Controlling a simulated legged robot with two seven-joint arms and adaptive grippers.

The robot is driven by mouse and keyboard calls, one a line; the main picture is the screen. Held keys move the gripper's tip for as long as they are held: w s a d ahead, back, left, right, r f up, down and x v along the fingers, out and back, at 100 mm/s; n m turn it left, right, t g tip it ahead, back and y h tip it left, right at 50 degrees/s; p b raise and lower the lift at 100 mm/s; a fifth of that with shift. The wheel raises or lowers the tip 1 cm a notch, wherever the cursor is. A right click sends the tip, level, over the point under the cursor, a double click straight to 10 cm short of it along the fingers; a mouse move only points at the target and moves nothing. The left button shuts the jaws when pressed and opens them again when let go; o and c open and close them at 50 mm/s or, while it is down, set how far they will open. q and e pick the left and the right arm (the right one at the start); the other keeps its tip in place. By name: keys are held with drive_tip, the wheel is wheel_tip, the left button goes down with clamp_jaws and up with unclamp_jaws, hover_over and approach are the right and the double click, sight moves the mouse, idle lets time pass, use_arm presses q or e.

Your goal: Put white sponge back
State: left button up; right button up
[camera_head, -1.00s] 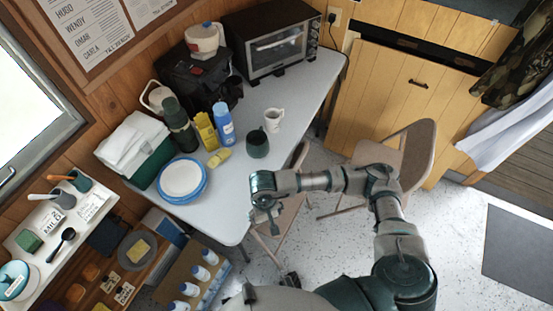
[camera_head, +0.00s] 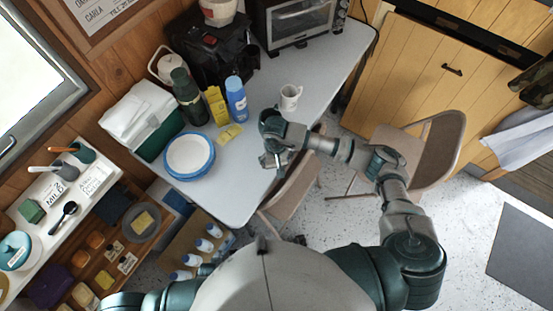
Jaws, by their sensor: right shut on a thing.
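I cannot make out a white sponge for certain. My right gripper (camera_head: 272,162) is at the front edge of the white table (camera_head: 240,195), pointing down. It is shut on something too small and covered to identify. A pale yellow block (camera_head: 229,134), perhaps a sponge, lies on the table left of my right gripper. Another yellow block (camera_head: 145,221) lies on a round grey plate on the lower-left shelf. My left gripper is out of view; only part of my left arm shows at the bottom left.
Blue-rimmed plates (camera_head: 190,154), a green-and-white cooler (camera_head: 143,118), a dark green flask (camera_head: 188,98), a blue bottle (camera_head: 236,100) and a white mug (camera_head: 290,97) stand on the table. White bottles (camera_head: 205,245) stand below. A folding chair (camera_head: 293,190) is close beside my right gripper.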

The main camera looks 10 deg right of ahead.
sight(274, 161)
drive_tip(key=shift+w+a, duration=0.1)
drive_tip(key=shift+w, duration=0.8)
drive_tip(key=f, duration=0.3)
drive_tip(key=shift+a, duration=0.4)
drive_tip(key=shift+d+f, duration=0.1)
drive_tip(key=shift+f, duration=0.2)
drive_tip(key=shift+d, duration=0.4)
drive_tip(key=o, duration=1.1)
drive_tip(key=shift+a, duration=0.15)
drive_tip(key=shift+a, duration=0.1)
